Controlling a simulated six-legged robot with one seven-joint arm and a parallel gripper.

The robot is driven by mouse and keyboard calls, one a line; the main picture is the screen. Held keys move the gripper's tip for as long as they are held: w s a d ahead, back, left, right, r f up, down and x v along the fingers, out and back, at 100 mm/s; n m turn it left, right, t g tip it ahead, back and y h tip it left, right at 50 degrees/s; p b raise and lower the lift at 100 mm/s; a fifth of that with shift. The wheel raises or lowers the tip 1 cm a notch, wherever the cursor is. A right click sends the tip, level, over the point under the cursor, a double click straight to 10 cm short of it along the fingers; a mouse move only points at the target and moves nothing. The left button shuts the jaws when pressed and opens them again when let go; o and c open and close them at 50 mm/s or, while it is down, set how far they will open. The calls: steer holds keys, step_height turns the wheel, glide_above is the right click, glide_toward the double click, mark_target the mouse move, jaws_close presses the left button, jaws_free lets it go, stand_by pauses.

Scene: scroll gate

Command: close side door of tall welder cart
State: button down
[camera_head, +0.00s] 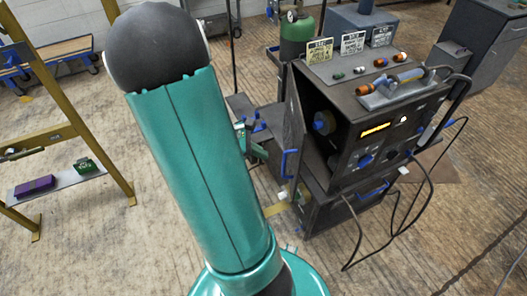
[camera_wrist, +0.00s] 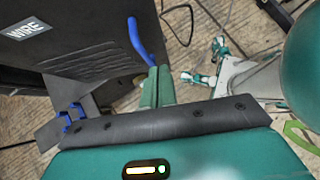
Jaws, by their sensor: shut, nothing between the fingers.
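The tall welder cart (camera_head: 375,125) is a dark box at the right in the head view, with a lit display and knobs on its front. Its side door (camera_head: 293,125) stands open at the cart's left side, seen nearly edge-on, with a blue handle (camera_head: 287,163). A spool shows inside the opening. In the wrist view, the dark door panel (camera_wrist: 85,65) has a WIRE label, vent slots and the blue handle (camera_wrist: 138,40). My gripper (camera_wrist: 157,85) is shut and empty, its teal fingers close by the handle's lower end; contact is unclear. My arm hides most of the head view's middle.
A green gas cylinder (camera_head: 297,35) stands behind the cart. Dark cables (camera_head: 402,205) loop onto the floor at the cart's front right. A yellow ladder-like frame (camera_head: 72,115) with a shelf stands at the left. Wooden floor lies clear between it and my arm.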

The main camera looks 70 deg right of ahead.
mark_target(298, 167)
steer(key=x, duration=0.3)
steer(key=s+r+x, duration=0.1)
steer(key=x, duration=0.5)
steer(key=shift+s+d, duration=0.45)
steer(key=shift+s, duration=0.05)
steer(key=shift+s+d, duration=0.2)
steer(key=shift+s, duration=0.1)
